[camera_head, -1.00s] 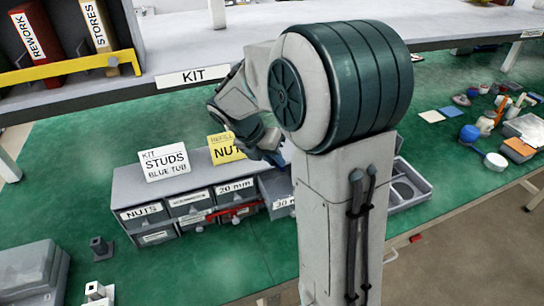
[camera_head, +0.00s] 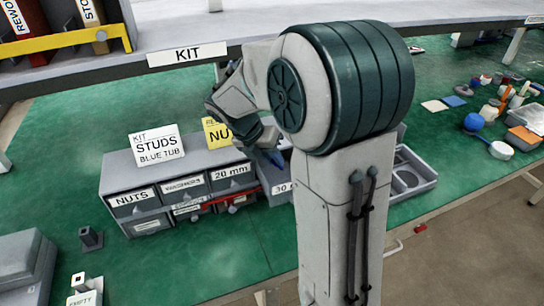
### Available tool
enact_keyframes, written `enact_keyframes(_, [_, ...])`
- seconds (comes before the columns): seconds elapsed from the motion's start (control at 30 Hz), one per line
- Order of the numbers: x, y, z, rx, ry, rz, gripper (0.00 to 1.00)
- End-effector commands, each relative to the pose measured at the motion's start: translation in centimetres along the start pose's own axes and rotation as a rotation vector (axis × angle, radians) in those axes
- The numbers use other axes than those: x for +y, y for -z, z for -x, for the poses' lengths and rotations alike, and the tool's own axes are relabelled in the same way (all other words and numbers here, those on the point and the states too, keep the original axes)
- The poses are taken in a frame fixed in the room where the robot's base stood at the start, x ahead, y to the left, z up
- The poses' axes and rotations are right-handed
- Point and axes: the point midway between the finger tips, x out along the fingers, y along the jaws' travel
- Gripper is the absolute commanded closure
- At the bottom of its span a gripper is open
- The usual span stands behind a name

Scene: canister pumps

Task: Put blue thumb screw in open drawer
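The grey drawer cabinet (camera_head: 118,172) stands on the green bench, left of my arm. Its drawer labelled 30 mm (camera_head: 282,188) is pulled out at the right end, partly hidden by my arm. My gripper (camera_head: 272,155) points down over or just behind this open drawer. A small blue patch (camera_head: 276,158) shows at the fingertips; it may be the blue thumb screw, but I cannot tell it from the fingers. The drawer's inside is mostly hidden, and the finger gap does not show clearly.
A grey tray (camera_head: 412,175) lies right of my arm. Loose parts and a blue-capped item (camera_head: 473,122) lie far right. The KIT shelf (camera_head: 130,62) overhangs behind.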

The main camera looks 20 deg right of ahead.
Motion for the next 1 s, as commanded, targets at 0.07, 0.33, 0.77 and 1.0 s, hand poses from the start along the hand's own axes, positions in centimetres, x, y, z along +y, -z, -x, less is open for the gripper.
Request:
enact_keyframes(0.07, [0.0, 0.0, 0.0, 0.000, 0.000, 0.000, 0.61])
enact_keyframes(0.33, [0.0, 0.0, 0.0, 0.000, 0.000, 0.000, 0.58])
enact_keyframes(0.77, [0.1, -0.1, 6.7, -0.004, -0.005, 0.000, 0.58])
enact_keyframes(1.0, [0.0, 0.0, 11.6, -0.002, -0.003, -0.001, 0.58])
